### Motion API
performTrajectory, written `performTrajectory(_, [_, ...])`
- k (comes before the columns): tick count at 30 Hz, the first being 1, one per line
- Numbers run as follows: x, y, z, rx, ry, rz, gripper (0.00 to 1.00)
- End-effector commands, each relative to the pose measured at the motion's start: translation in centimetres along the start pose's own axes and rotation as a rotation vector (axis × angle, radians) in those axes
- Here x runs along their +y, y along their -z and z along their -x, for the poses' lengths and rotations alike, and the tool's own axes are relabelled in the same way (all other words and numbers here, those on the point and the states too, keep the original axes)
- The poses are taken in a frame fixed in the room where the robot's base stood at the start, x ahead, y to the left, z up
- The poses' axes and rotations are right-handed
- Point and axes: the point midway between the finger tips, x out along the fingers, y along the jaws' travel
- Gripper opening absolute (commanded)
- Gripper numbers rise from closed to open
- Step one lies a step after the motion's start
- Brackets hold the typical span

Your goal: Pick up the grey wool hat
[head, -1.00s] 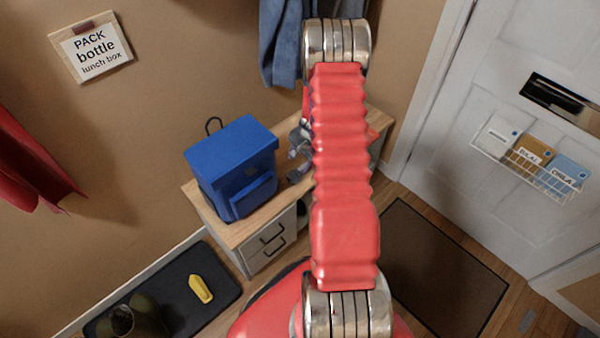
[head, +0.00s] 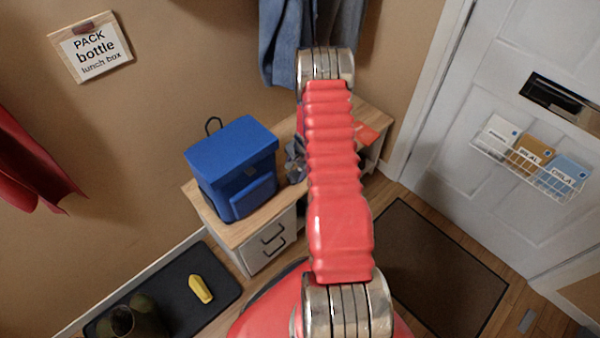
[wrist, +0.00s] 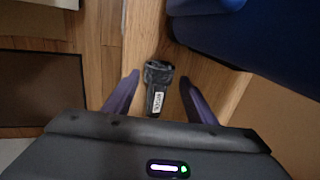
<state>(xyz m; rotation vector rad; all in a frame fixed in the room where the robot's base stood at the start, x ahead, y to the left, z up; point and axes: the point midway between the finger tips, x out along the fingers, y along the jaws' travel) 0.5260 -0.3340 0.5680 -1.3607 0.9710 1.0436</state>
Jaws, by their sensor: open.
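In the wrist view a small dark grey item (wrist: 157,76) with a white lettered label lies on the wooden bench top, near its edge. Nothing is held.
A blue backpack (head: 233,168) stands on the bench (head: 231,232), close beside the item; it also shows in the wrist view (wrist: 275,35). Blue clothing (head: 282,45) hangs above. An orange-red item (head: 366,134) lies at the bench's far end. A brown mat (head: 435,265) lies right.

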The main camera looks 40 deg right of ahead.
Motion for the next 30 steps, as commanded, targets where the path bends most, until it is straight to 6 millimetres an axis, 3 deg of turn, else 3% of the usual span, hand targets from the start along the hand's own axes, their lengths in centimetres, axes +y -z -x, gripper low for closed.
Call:
performTrajectory(8, [0.0,0.0,-0.4,0.000,0.000,0.000,0.51])
performTrajectory(21, [0.1,0.1,-4.7,0.000,0.000,0.000,0.51])
performTrajectory(30, [0.0,0.1,-5.2,0.001,0.000,0.000,0.51])
